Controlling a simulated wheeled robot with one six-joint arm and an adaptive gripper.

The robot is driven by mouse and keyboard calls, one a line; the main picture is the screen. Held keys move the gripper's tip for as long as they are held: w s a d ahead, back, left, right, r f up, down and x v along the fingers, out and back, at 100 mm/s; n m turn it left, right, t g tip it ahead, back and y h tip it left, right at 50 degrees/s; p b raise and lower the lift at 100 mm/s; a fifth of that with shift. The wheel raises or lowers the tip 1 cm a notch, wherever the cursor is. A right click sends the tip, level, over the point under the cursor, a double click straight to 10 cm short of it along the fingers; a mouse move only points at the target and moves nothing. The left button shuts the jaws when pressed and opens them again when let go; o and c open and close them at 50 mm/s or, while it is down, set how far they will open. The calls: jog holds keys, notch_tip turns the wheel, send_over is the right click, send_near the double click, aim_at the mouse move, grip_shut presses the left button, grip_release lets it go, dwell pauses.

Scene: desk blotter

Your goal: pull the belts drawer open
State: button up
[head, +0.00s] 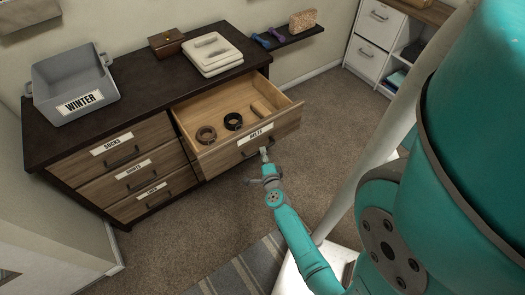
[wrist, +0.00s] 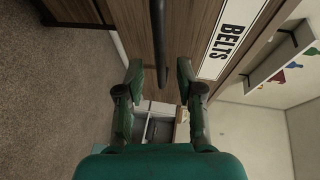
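The belts drawer (head: 222,157) is the top right drawer of a dark-topped dresser (head: 140,82). It stands pulled well out, with rolled belts (head: 233,121) visible inside. Its front carries a BELTS label (head: 256,134), which also shows in the wrist view (wrist: 231,42). My gripper (head: 265,154) is at the drawer front, by the handle. In the wrist view, the two fingers of my gripper (wrist: 160,68) are apart, with the dark bar handle (wrist: 158,40) between them and a gap on both sides.
Several closed drawers (head: 125,168) fill the dresser's left side. A grey WINTER bin (head: 75,85), a wooden box (head: 167,42) and folded cloth (head: 211,53) sit on top. A white cabinet (head: 370,45) stands at the back right. The carpet (head: 205,215) before the dresser is clear beside a striped rug (head: 245,268).

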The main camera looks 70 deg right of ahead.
jog(key=v, duration=0.8)
jog(key=shift+a, duration=0.15)
jog(key=shift+s, duration=0.1)
jog(key=s+a+r+n+t+y, duration=0.1)
jog(key=s+a+r+n+y, duration=0.3)
jog(key=a+r+n, duration=0.3)
jog(key=s+a+r+n+t+y, duration=0.2)
jog(key=s+a+r+n+y, duration=0.2)
jog(key=a+n, duration=0.7)
jog(key=s+a+r+n+t+y, duration=0.2)
jog(key=s+a+r+n+y, duration=0.3)
jog(key=a+r+n, duration=0.5)
jog(key=s+a+r, duration=0.1)
jog(key=s+a, duration=0.1)
jog(key=shift+a+r, duration=0.3)
jog(key=shift+r, duration=0.1)
jog(key=shift+s, duration=0.1)
